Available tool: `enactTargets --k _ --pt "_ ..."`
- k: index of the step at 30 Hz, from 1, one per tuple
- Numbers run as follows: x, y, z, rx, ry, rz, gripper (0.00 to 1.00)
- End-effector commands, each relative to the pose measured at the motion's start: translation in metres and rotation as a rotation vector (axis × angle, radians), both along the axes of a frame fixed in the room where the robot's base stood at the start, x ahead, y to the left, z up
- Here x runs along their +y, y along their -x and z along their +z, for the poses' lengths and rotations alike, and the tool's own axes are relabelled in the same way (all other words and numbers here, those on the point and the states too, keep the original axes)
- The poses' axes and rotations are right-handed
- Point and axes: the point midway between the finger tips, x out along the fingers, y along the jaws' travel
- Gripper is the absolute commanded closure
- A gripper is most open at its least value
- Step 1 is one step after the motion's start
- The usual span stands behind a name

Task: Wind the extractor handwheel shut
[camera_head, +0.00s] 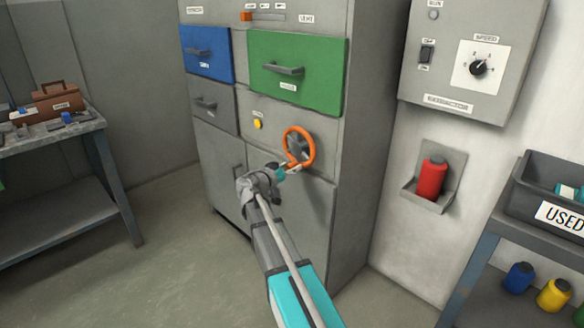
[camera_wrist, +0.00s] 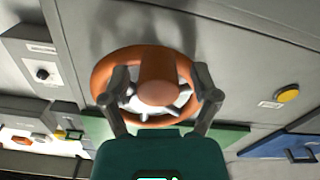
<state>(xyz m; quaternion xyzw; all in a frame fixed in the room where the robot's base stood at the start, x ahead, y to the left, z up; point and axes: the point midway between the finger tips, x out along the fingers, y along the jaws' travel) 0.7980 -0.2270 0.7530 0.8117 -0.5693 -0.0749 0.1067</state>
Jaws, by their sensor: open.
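An orange handwheel (camera_head: 313,149) is mounted on the front of the grey cabinet, below the green drawer. In the wrist view the handwheel (camera_wrist: 102,75) fills the middle, with an orange knob (camera_wrist: 157,80) standing out toward the camera. My gripper (camera_head: 292,167) is at the lower left of the wheel in the head view. In the wrist view my gripper (camera_wrist: 160,84) is open, one finger on each side of the knob, with gaps between. I cannot tell whether a fingertip touches the rim. Part of the wheel's lower edge is hidden by my gripper in the head view.
The cabinet has a blue drawer (camera_head: 207,54), a green drawer (camera_head: 322,80) and a yellow button (camera_head: 258,124). A speed dial box (camera_head: 465,100) and a red bottle (camera_head: 431,178) are on the wall at right. Benches stand at both sides; floor between is clear.

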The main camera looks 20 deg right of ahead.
Motion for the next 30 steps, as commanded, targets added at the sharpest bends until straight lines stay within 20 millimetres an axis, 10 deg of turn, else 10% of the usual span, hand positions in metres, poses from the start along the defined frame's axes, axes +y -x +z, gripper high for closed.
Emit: enactTargets --k 4,16,30 --pt "0.0001 0.0 0.0 0.0 0.0 0.0 0.23" --pt "0.0004 -0.0003 0.0 0.0 0.0 0.001 0.98" --pt "-0.0078 0.0025 0.0004 0.019 0.007 -0.009 1.0"
